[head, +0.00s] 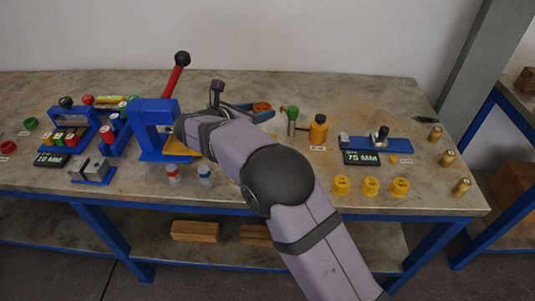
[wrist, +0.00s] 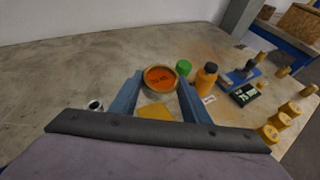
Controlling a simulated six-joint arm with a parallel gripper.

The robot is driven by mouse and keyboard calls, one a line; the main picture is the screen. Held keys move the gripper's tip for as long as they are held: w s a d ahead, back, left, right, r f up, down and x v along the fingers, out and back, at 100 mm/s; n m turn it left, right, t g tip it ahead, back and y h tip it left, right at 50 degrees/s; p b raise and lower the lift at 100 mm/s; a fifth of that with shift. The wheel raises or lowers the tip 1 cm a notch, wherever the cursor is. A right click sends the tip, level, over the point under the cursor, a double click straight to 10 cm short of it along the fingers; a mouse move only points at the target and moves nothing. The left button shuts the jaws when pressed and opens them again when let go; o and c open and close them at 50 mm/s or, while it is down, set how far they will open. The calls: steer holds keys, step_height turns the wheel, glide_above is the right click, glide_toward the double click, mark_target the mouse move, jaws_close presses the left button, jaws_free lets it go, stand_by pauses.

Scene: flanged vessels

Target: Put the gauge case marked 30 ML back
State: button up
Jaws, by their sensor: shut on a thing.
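A round gauge case (wrist: 160,78) with a brass-coloured rim and an orange face shows in the wrist view. Its face has dark lettering that is too small to read for sure. My gripper (wrist: 159,85) is shut on it, with one blue finger at each side. In the head view the orange-topped case (head: 262,107) sits between the blue fingers of my gripper (head: 257,111), over the back middle of the bench. My arm hides part of the bench below it. I cannot tell how far the case is above the bench top.
An orange bottle (head: 318,130) and a green-topped item (head: 292,118) stand right of my gripper. Farther right are a blue fixture (head: 375,143), a 75 MM plate (head: 361,158), yellow flanged pieces (head: 370,186) and brass cylinders (head: 447,158). A blue press (head: 152,112) with a red lever stands left.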

steer(key=s+r+n+t+y+b, duration=0.1)
steer(key=s+r+n+y+b, duration=0.15)
steer(key=s+r, duration=0.85)
steer(key=shift+s+d+f+n+t+y+b, duration=0.3)
steer(key=shift+s+d+f+b, duration=0.5)
steer(key=shift+f, duration=2.8)
steer(key=shift+s+d+f+n+t+y+b, duration=0.15)
steer(key=shift+s+d+f+n+y, duration=0.7)
steer(key=shift+f, duration=2.7)
steer(key=shift+s+d+f+m+t+h+b, duration=0.15)
steer(key=shift+s+d+f+b, duration=0.75)
steer(key=shift+f, duration=2.7)
steer(key=shift+s+a+p, duration=0.35)
steer(key=shift+s+a, duration=0.05)
steer(key=shift+f, duration=0.2)
steer(key=o, duration=1.3)
